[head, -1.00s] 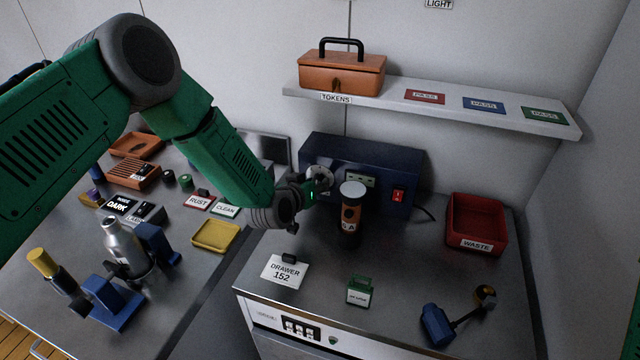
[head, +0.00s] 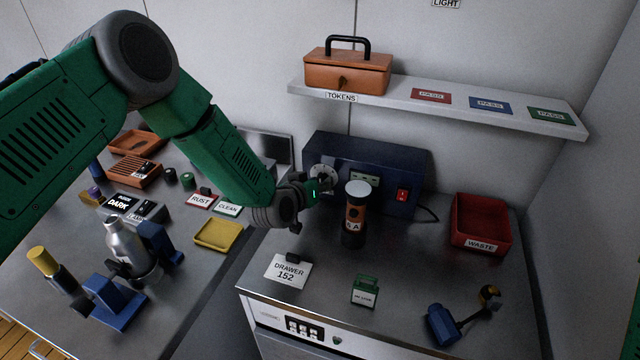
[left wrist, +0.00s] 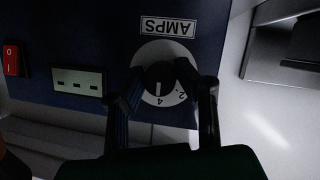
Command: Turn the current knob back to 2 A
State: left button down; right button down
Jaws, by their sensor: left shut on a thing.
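The dark blue power unit (head: 405,165) stands at the back of the right-hand bench. Its white dial (head: 320,172) is partly hidden by my left gripper (head: 324,184). In the left wrist view the panel is upside down, with an AMPS label (left wrist: 167,27) beside the dial (left wrist: 150,53). The black current knob (left wrist: 160,74) sits in the dial, between the fingers of my left gripper (left wrist: 165,80), which is shut on it. The knob's white mark points toward the 4; a 2 shows beside it. My right gripper is not in view.
A black-and-orange canister (head: 355,210) stands close in front of the unit, just right of my gripper. The unit has a small display (left wrist: 78,81) and red switch (left wrist: 12,59). A red waste bin (head: 480,228) stands right; a shelf (head: 440,104) hangs above.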

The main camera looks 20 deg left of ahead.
pick_arm(q)
jog(key=shift+f+b, duration=0.25)
jog(key=shift+b, duration=0.25)
jog(key=n+h+b, duration=0.1)
jog(key=n+b, duration=0.1)
jog(key=b, duration=0.2)
jog(key=n+h+b, duration=0.1)
jog(key=n+b, duration=0.1)
jog(key=b, duration=0.2)
jog(key=n+t+h+b, duration=0.1)
jog(key=n+b, duration=0.1)
jog(key=b, duration=0.2)
jog(key=shift+s+a+f+h, duration=0.1)
jog(key=shift+f+h, duration=0.2)
jog(key=shift+r+n+b, duration=0.15)
jog(key=shift+n+b, duration=0.35)
jog(key=shift+b, duration=0.45)
jog(key=c, duration=1.2)
grip_release()
jog(key=shift+r, duration=0.1)
jog(key=shift+a+r, duration=0.1)
jog(key=shift+a, duration=0.05)
